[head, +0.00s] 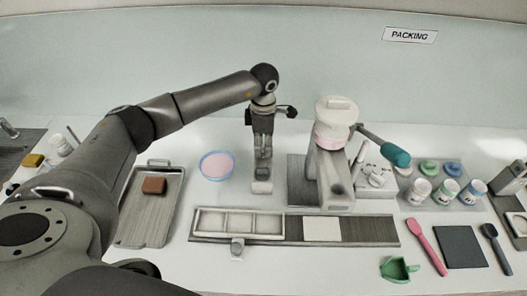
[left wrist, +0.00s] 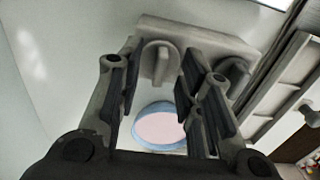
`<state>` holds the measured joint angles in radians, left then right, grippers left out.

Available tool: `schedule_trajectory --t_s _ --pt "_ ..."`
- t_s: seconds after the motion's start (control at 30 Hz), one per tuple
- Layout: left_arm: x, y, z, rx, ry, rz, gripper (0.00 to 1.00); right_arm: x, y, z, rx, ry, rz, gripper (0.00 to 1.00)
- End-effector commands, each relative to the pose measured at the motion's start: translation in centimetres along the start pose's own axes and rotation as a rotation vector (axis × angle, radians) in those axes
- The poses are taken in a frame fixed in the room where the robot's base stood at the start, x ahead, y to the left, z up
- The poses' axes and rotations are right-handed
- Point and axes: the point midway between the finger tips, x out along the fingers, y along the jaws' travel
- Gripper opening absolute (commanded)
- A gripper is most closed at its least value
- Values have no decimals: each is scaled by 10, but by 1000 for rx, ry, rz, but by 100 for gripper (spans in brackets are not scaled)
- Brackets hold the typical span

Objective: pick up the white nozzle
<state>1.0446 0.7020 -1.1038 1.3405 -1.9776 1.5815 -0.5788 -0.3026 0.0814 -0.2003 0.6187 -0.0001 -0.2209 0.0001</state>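My left gripper (head: 263,158) points down between the pink bowl and the cream mill. Its two fingers are apart in the left wrist view (left wrist: 157,95), with nothing clearly gripped. A small white block (head: 262,187) shows just below the fingertips in the head view. In the left wrist view a pale piece with two rounded tabs (left wrist: 160,62) lies beyond the fingers; I cannot tell if it is the same block. Several small white pieces (head: 376,180) sit at a white stand right of the mill. I cannot tell which is the white nozzle. My right gripper is not in view.
The mill (head: 333,165) with its teal-ended handle (head: 396,155) stands right of my gripper. The pink-filled bowl (head: 217,165) is to the left; it also shows in the wrist view (left wrist: 160,130). A compartment tray (head: 240,209) lies in front. Colour-labelled jars (head: 443,193) stand at right.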

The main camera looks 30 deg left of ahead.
Motion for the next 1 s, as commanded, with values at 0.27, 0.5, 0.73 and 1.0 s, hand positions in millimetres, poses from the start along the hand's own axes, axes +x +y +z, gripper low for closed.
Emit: schedule_trajectory --t_s 0.27,0.5,0.73,1.0 --pt "5 0 0 -1 -1 1 34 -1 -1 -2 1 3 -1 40" --pt "5 0 0 -1 -1 1 6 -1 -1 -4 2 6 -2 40" --pt "4 0 0 -1 -1 2 0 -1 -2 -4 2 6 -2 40" --pt "-5 2 1 0 -3 5 0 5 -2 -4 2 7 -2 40"
